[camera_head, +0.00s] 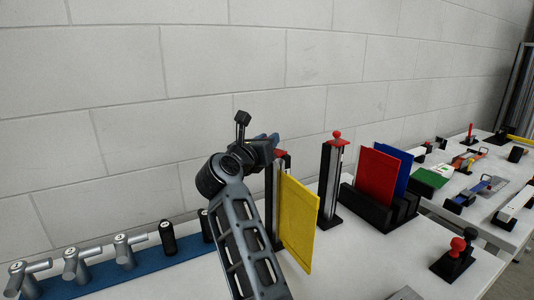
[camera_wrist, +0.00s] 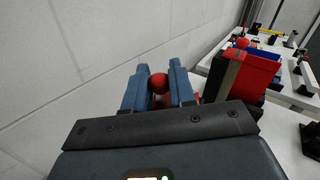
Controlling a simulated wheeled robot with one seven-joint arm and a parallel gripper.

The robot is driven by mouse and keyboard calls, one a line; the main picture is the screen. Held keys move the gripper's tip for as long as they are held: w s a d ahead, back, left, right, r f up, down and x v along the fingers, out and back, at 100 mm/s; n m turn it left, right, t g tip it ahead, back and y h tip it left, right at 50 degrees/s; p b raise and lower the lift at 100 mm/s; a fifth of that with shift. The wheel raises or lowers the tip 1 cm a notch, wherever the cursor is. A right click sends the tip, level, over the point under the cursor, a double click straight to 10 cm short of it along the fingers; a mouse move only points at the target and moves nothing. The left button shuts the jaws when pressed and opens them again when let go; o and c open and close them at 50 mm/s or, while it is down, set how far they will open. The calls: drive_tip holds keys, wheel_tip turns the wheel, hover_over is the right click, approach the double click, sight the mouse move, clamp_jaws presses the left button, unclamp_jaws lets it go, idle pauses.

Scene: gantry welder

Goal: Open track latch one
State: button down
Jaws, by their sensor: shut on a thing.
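A black post (camera_head: 270,205) with a red top stands on the white table, next to a yellow panel (camera_head: 298,222). In the wrist view, the blue fingers of my gripper (camera_wrist: 158,88) are shut on a round red knob (camera_wrist: 159,83). A second black post (camera_head: 329,185) with a red ball knob (camera_head: 337,134) stands upright to the right of the yellow panel. No number marking the latches is readable.
A black rack (camera_head: 376,211) with a red panel (camera_head: 376,179) and a blue panel (camera_head: 401,166) stands to the right. Several grey torch-like tools (camera_head: 78,262) stand on a blue strip at left. A black and red clamp (camera_head: 455,258) sits front right. The wall is close behind.

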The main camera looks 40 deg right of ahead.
drive_tip(key=b, duration=0.1)
drive_tip(key=m+g, duration=0.1)
drive_tip(key=g+b, duration=0.1)
drive_tip(key=shift+w+d+f+m+h+b, duration=0.25)
drive_tip(key=shift+d+m+h+b, duration=0.05)
drive_tip(key=shift+r+g, duration=0.15)
drive_tip(key=shift+g, duration=0.35)
drive_tip(key=c, duration=1)
unclamp_jaws()
drive_tip(key=shift+r, duration=0.1)
drive_tip(key=s+a+b, duration=0.1)
drive_tip(key=a+b, duration=0.1)
drive_tip(key=a, duration=0.5)
drive_tip(key=shift+s+a, duration=0.15)
drive_tip(key=shift+a, duration=0.2)
